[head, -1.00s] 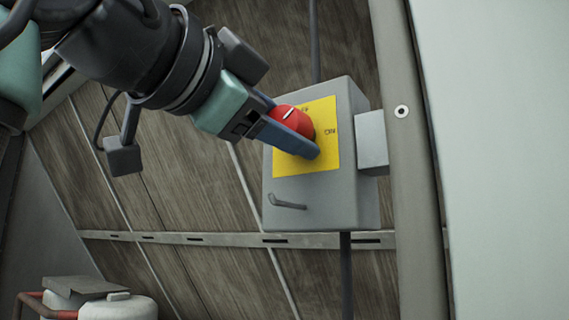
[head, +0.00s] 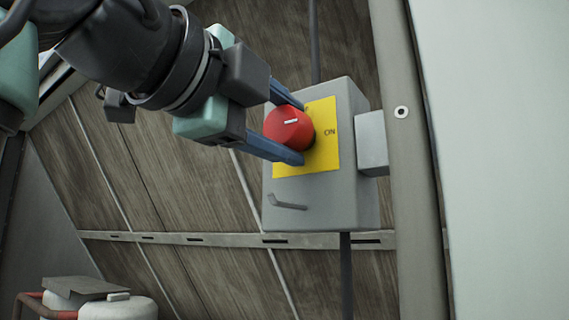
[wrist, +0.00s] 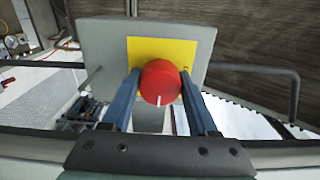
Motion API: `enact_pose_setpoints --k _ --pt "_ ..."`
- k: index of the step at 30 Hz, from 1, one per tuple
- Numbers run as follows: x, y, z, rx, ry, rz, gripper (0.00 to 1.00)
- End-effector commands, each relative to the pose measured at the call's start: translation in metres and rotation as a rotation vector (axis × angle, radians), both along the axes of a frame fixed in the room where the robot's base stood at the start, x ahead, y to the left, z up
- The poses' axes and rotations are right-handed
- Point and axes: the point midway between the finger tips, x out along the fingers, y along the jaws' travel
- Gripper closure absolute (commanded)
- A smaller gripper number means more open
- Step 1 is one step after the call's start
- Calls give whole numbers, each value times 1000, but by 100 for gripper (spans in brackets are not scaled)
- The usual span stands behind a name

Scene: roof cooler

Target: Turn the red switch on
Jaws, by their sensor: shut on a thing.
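The red switch (head: 288,127) is a round knob on a yellow plate (head: 322,160) marked ON at its right, on the front of a grey box (head: 345,205). Its white mark lies nearly level in the head view, in line with the ON label. My gripper (head: 296,132) is shut on the red switch, one blue finger above it and one below. In the wrist view the red switch (wrist: 160,84) sits between the two fingers of my gripper (wrist: 160,80), its white mark pointing down towards the camera.
The grey box has a small handle (head: 288,203) low on its front and a smaller box (head: 371,142) on its right side. A metal post (head: 400,190) and a pale panel (head: 490,150) stand at the right. White canisters (head: 118,308) are at the lower left.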

Motion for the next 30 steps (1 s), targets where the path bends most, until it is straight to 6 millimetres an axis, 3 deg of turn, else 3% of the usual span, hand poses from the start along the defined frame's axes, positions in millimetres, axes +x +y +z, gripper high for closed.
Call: enact_pose_setpoints --k 14,15,19,30 --pt "0 0 2 15 -16 2 96" --pt "0 0 2 15 -16 2 39" --pt "0 0 2 14 -14 2 15" --pt "0 0 1 14 -12 1 13"
